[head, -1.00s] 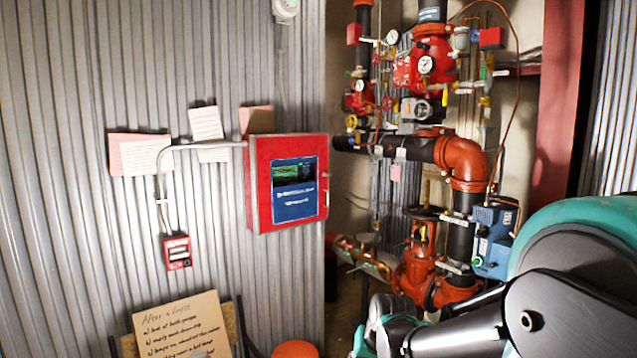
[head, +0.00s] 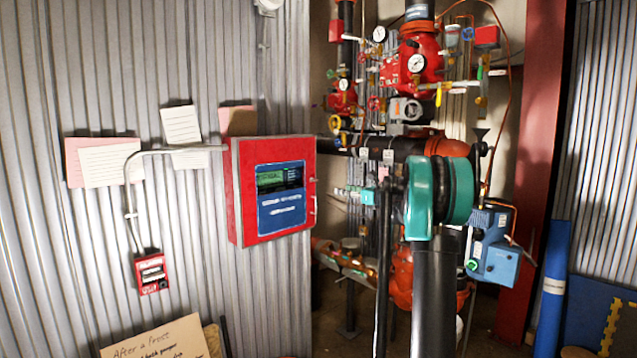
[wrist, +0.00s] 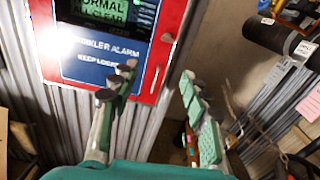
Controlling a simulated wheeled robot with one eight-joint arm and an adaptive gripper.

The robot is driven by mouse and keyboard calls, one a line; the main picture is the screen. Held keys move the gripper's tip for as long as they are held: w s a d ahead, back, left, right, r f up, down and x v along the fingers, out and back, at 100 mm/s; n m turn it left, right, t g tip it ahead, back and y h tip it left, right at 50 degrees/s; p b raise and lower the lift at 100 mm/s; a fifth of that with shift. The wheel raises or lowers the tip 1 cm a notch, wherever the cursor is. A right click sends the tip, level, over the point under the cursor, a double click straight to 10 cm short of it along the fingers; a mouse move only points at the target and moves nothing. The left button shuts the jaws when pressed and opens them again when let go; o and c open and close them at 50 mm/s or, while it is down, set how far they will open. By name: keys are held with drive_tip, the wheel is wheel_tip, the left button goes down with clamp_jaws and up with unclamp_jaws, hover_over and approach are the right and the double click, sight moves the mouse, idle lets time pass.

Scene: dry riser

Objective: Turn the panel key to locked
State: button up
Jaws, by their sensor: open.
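The red alarm panel (head: 234,190) hangs on the corrugated wall with a blue face and a green screen; it also shows in the wrist view (wrist: 150,60). Two small silver fittings sit on its right edge, an upper one (wrist: 167,38) and a lower, upright one (wrist: 155,79). I cannot tell surely which is the key, or its turn position. My gripper (wrist: 157,72) is open and empty, its fingers spread to either side of the lower fitting in the picture. In the head view my gripper (head: 347,194) is just right of the panel, apparently apart from it.
Red and black riser pipes (head: 415,65) with gauges and valves stand close behind my arm. A blue box (head: 495,258) is mounted at right. A red call point (head: 151,272) and pinned papers are left of the panel. A cardboard sign (head: 160,342) stands below.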

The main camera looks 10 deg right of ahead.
drive_tip(key=w, duration=0.1)
approach(317, 181)
drive_tip(key=shift+m, duration=0.3)
drive_tip(key=x, duration=0.9)
drive_tip(key=shift+w+a, duration=0.15)
drive_tip(key=shift+w, duration=0.25)
drive_tip(key=shift+c, duration=0.6)
clamp_jaws()
